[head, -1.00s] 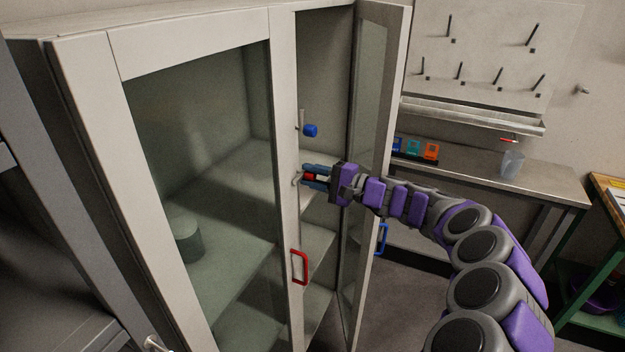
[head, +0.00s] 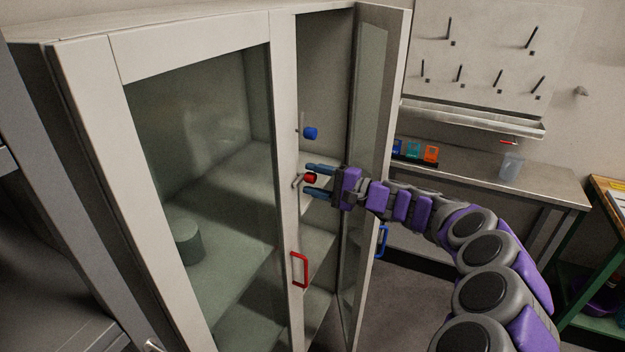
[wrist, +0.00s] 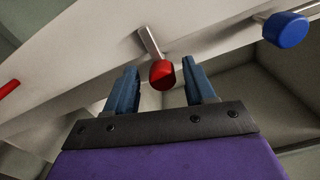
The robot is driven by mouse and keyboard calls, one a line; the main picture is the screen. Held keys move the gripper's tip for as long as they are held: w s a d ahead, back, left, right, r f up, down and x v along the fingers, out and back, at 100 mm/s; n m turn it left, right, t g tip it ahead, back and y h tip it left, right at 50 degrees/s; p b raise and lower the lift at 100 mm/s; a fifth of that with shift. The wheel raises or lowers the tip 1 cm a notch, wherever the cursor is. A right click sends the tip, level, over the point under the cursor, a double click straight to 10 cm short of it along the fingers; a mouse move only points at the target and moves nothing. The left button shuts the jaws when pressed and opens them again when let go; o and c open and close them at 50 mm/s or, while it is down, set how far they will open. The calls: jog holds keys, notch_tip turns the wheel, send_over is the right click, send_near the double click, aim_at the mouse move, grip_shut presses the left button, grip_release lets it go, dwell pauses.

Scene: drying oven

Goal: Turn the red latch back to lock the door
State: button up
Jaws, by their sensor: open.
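The red latch (head: 310,178) is a red knob on a metal lever at the inner edge of the left door. In the wrist view the red knob (wrist: 162,74) sits between my two blue fingertips, with a gap on each side. Its metal lever (wrist: 149,41) slants up to the left onto the pale door edge. My gripper (head: 319,180) is open around the knob and holds nothing; it also shows in the wrist view (wrist: 159,85). The left glass door (head: 195,48) looks closed against the cabinet.
A blue latch knob (head: 310,133) is just above the red one. The right door (head: 396,80) with a blue handle (head: 381,241) stands open beside my arm. A red handle (head: 299,270) is below on the left door. A steel bench (head: 480,170) stands behind.

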jog(key=p+v, duration=0.3)
jog(key=v, duration=1.3)
jog(key=shift+d, duration=0.4)
